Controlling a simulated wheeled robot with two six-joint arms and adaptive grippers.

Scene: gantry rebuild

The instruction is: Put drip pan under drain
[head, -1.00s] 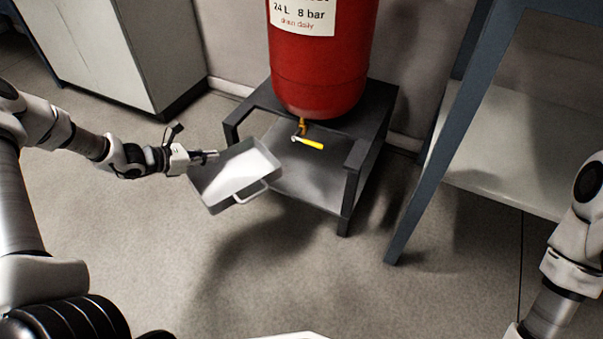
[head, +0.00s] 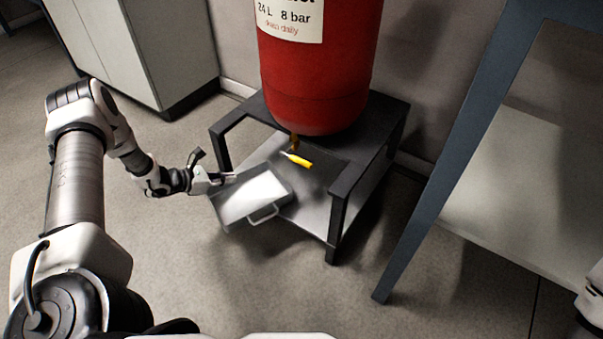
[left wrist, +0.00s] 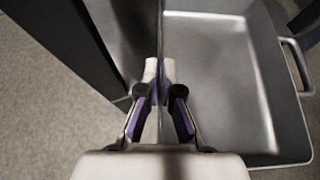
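The drip pan (head: 255,196) is a shallow grey rectangular tray with a loop handle on its near side. My left gripper (head: 228,176) is shut on the pan's left wall; the left wrist view shows the fingers (left wrist: 160,95) either side of that wall, with the pan's inside (left wrist: 215,60) to the right. The pan is at the open front-left side of the dark stand (head: 338,215), overlapping its lower shelf in the picture. The brass drain (head: 294,143) with a yellow lever (head: 298,160) hangs below the red tank (head: 312,85), beyond the pan. My right gripper is out of view.
The stand's left leg (head: 222,150) is close beside the pan and my left gripper. A blue-grey bench frame (head: 440,190) stands to the right. A pale cabinet (head: 150,50) is at the back left. The floor in front is clear.

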